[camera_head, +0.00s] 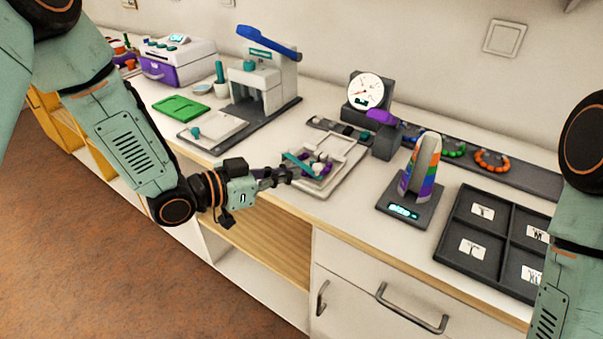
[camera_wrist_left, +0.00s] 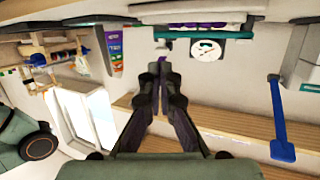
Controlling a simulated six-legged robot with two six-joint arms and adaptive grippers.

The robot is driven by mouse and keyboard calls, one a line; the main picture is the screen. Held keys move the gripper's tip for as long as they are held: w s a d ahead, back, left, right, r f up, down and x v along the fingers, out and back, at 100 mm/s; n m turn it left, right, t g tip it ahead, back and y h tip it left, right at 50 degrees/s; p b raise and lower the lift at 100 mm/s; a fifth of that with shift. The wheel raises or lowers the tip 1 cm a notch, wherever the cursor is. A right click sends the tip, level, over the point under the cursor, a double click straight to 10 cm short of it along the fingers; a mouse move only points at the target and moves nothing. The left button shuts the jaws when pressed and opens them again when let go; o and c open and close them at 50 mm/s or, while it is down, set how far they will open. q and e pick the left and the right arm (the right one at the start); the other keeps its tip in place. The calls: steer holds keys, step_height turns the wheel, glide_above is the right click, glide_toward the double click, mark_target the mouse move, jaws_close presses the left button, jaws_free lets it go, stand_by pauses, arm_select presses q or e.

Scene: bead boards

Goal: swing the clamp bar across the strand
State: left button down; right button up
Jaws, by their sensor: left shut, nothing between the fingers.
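A pale bead board (camera_head: 349,158) lies near the counter's front edge in the head view. A teal bar (camera_head: 300,163), which looks like the clamp bar, lies at its left end. White and purple beads (camera_head: 319,169) sit beside the bar; the strand's line through them is too small to make out. My left gripper (camera_head: 287,174) is shut and empty at the board's left front, its tips close to the bar. I cannot tell if they touch. My right gripper is out of view.
A scale with a rainbow-striped cone (camera_head: 424,168) and a dark compartment tray (camera_head: 478,247) stand right. A dial gauge (camera_head: 366,89) is behind the board. A press with a blue lever (camera_head: 267,43) and a green mat (camera_head: 181,107) are left.

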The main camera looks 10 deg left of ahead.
mark_target(315, 166)
arm_select(q)
steer(key=x, duration=0.3)
steer(key=shift+w+f+b, duration=0.15)
steer(key=shift+f+b, duration=0.05)
steer(key=shift+b, duration=0.15)
steer(key=shift+d+r, duration=0.1)
steer(key=shift+w, duration=0.1)
steer(key=shift+w+d+p, duration=0.35)
steer(key=shift+w+d, duration=0.6)
steer(key=shift+d, duration=0.2)
steer(key=shift+a, duration=0.1)
